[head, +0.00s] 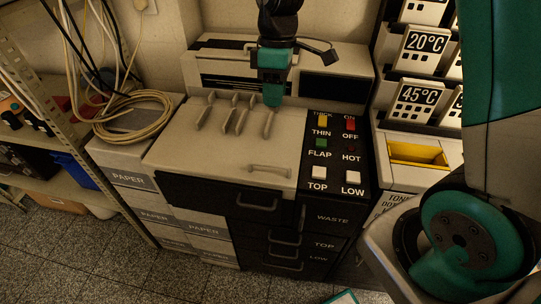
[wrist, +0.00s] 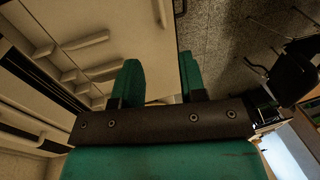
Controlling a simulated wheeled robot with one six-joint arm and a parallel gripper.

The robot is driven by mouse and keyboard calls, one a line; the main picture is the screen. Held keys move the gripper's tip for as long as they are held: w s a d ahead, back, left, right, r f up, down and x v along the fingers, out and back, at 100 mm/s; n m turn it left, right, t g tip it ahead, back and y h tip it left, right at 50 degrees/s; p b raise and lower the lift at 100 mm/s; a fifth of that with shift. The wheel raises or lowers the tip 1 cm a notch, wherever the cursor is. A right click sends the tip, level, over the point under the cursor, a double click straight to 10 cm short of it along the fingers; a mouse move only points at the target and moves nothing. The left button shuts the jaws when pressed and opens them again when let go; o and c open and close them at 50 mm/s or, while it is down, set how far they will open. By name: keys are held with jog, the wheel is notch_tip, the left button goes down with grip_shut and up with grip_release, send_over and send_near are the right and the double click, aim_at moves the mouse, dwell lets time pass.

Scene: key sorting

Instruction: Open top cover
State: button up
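The top cover (head: 190,150) is a flat beige panel on the machine, lying level and looking closed. It has several raised fins toward its back and a low beige bar handle (head: 269,169) near its front right edge. My gripper (head: 272,97) is above the back right part of the cover, pointing down, behind the bar handle and beside the right-most fin. In the wrist view its two green fingers (wrist: 160,78) are apart with nothing seen between them. The cover (wrist: 125,25) and its fins fill the left of that view. Whether the fingertips touch the cover is unclear.
A black control panel (head: 335,148) with labelled buttons lies right of the cover. Black drawers (head: 315,243) with handles are below. Paper boxes (head: 130,180) and a coiled cable (head: 130,120) stand left. A shelf unit (head: 415,130) with temperature labels is on the right.

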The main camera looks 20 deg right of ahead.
send_over(271, 159)
jog(key=s+a, duration=0.2)
jog(key=s, duration=0.2)
jog(key=f, duration=1.7)
jog(key=shift+s+p, duration=0.2)
jog(key=shift+p, duration=0.1)
jog(key=shift+r, duration=0.1)
grip_shut()
